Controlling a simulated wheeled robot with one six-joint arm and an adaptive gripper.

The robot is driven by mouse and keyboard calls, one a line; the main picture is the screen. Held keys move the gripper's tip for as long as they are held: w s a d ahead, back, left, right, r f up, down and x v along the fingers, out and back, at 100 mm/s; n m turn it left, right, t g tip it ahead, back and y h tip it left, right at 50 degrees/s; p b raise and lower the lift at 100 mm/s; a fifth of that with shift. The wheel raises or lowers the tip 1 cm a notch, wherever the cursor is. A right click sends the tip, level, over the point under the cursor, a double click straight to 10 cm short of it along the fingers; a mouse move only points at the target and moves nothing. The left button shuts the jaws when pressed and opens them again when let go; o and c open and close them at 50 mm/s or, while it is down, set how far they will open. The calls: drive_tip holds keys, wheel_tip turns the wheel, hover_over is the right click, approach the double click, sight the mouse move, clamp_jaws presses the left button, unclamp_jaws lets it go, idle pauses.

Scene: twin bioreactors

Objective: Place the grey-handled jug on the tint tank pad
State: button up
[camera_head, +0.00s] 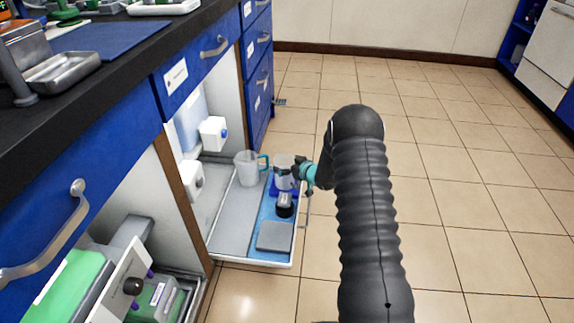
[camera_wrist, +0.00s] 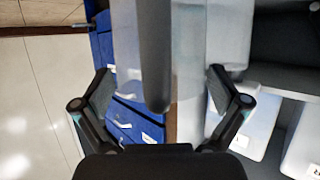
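A clear jug (camera_head: 284,172) stands upright toward the back of the blue strip on the pull-out shelf. In the wrist view its dark grey handle (camera_wrist: 153,55) runs between my gripper's fingers, with the translucent body (camera_wrist: 190,60) behind it. My gripper (camera_head: 299,170) is at the jug's right side. In the wrist view my gripper (camera_wrist: 160,85) is open, its fingers apart on either side of the handle with gaps. A second clear jug (camera_head: 246,169) with a teal handle stands just left. I cannot tell which surface is the tint tank pad.
The pull-out shelf (camera_head: 232,225) also carries a small black-topped item (camera_head: 285,205) and a flat grey square (camera_head: 275,236) on the blue strip. White dispensers (camera_head: 213,133) are inside the cabinet to the left. Blue drawers (camera_head: 257,62) stand behind. The tiled floor (camera_head: 470,190) is clear at right.

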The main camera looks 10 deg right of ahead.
drive_tip(key=r+p+v, duration=0.1)
drive_tip(key=v, duration=1.1)
drive_tip(key=s+d+r+m+g+h, duration=0.15)
drive_tip(key=s+r+h, duration=0.3)
drive_tip(key=r, duration=0.65)
drive_tip(key=s+d+r+m+h, duration=0.1)
drive_tip(key=s+r+m+h, duration=0.15)
drive_tip(key=s+r, duration=0.65)
drive_tip(key=s+a+r+g, duration=0.1)
drive_tip(key=s+a+r, duration=0.1)
drive_tip(key=s, duration=0.7)
drive_tip(key=s+a+r+m+g, duration=0.1)
drive_tip(key=s+a+r+g, duration=0.1)
drive_tip(key=s, duration=0.8)
drive_tip(key=s+a+r+g, duration=0.2)
drive_tip(key=s+a+r, duration=0.2)
drive_tip(key=s, duration=0.5)
drive_tip(key=shift+s+r+y, duration=0.25)
drive_tip(key=shift+r+y, duration=0.15)
